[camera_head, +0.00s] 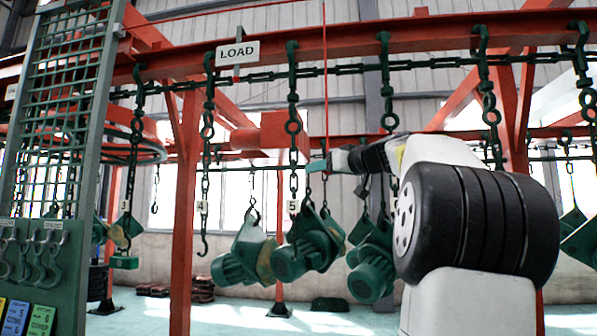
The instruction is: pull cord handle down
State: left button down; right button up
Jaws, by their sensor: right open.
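A thin red pull cord (326,75) hangs straight down in the head view, right of the LOAD sign. Its lower end runs to my right gripper (318,166). I cannot make out the cord handle clearly; it is small or hidden at the gripper. My right arm comes in from the right and reaches away from me to the left. The right gripper is open, with its teal tip at the cord's lower end. I cannot tell whether it touches the cord. My left gripper is not in view.
A red overhead rail (345,47) carries a dark green chain with several hooks. Green hoist motors (303,247) hang below it, behind and beneath my gripper. A LOAD sign (238,52) hangs from the rail. A green mesh panel (70,100) stands at left, beside a red post (184,220).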

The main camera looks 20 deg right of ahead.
jog(key=shift+w+a, duration=0.1)
jog(key=shift+w, duration=0.35)
grip_shut()
dwell(1.1)
